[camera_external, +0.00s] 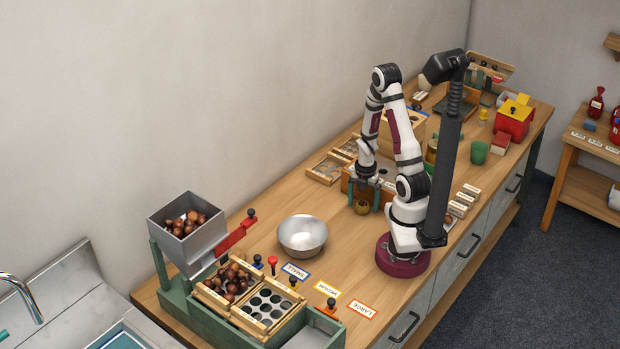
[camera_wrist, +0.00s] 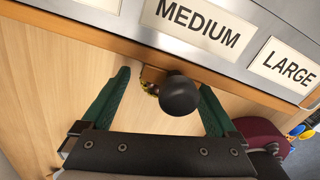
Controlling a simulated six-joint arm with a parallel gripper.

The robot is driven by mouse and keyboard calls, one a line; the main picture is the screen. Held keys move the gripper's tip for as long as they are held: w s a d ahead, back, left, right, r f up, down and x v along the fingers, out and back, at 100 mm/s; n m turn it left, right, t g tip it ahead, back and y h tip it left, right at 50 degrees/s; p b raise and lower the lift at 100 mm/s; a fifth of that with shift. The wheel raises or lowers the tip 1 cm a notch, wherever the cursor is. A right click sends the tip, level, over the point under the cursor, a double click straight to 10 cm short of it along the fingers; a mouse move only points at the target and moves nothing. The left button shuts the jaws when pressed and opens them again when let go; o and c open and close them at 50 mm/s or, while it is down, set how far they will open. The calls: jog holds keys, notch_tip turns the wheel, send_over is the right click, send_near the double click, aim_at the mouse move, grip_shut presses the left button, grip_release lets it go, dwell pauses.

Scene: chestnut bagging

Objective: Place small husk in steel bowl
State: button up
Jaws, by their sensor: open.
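The steel bowl (camera_external: 302,250) stands on the bench and looks empty inside. My gripper (camera_external: 364,208) is open and points down in front of a wooden box, right of and beyond the bowl. A small round olive-brown thing (camera_external: 361,208), apparently the small husk, is low down at my fingers. In the wrist view my open gripper (camera_wrist: 160,72) has a green finger on each side of a black round knob (camera_wrist: 179,95). The knob hides most of a yellow-green husk-like piece (camera_wrist: 149,86). I cannot tell whether the fingers touch it.
The box front carries MEDIUM (camera_wrist: 200,22) and LARGE (camera_wrist: 288,66) labels close by my fingers. A grey hopper of chestnuts (camera_external: 190,245) and a wooden sorting tray (camera_external: 236,316) stand at the near left. A black post (camera_external: 447,150) rises beside my arm.

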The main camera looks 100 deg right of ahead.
grip_shut()
dwell(0.4)
jog(key=shift+r, duration=0.15)
notch_tip(320, 180, up, 18)
jog(key=n, duration=0.9)
send_over(302, 247)
notch_tip(302, 247, down, 14)
jog(key=shift+s+d+r, duration=0.1)
jog(key=shift+r, duration=0.05)
jog(key=shift+f, duration=1.95)
